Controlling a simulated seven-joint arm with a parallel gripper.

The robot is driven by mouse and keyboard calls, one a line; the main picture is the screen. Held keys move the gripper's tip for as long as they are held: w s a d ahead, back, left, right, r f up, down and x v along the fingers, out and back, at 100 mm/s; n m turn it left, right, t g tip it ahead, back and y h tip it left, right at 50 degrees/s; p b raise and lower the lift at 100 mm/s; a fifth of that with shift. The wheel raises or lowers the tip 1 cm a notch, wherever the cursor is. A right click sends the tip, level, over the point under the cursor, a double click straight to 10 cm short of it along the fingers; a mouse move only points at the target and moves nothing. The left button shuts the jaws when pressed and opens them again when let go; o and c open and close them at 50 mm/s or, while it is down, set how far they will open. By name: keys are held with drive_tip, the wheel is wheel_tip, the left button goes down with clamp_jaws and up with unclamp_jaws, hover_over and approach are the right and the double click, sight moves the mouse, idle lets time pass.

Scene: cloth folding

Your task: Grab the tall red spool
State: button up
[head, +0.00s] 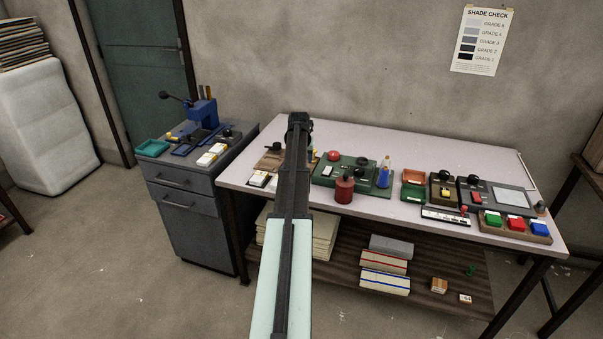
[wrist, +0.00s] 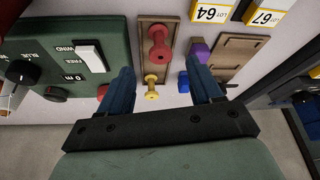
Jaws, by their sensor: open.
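The red spool (wrist: 159,45), wide-flanged, stands on a narrow wooden board (wrist: 145,30) in the wrist view. A smaller yellow spool (wrist: 151,87) is on the same board. My gripper (wrist: 160,68) is open and empty. Its two blue fingers are spread to the left and right, with the red spool just past the line between the tips and the yellow spool between the fingers; no contact shows. In the head view my gripper (head: 299,122) is over the back left of the table, and my arm hides the red spool.
A green panel (wrist: 50,40) with a black knob and white switch lies left of the board in the wrist view. Purple and blue blocks (wrist: 199,50) and numbered labels (wrist: 213,12) lie to the right. In the head view a dark red jar (head: 344,190) stands on the table (head: 440,150).

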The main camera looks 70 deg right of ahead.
drive_tip(key=shift+x, duration=4.15)
drive_tip(key=shift+c, duration=0.4)
drive_tip(key=c, duration=1)
drive_tip(key=shift+o, duration=0.2)
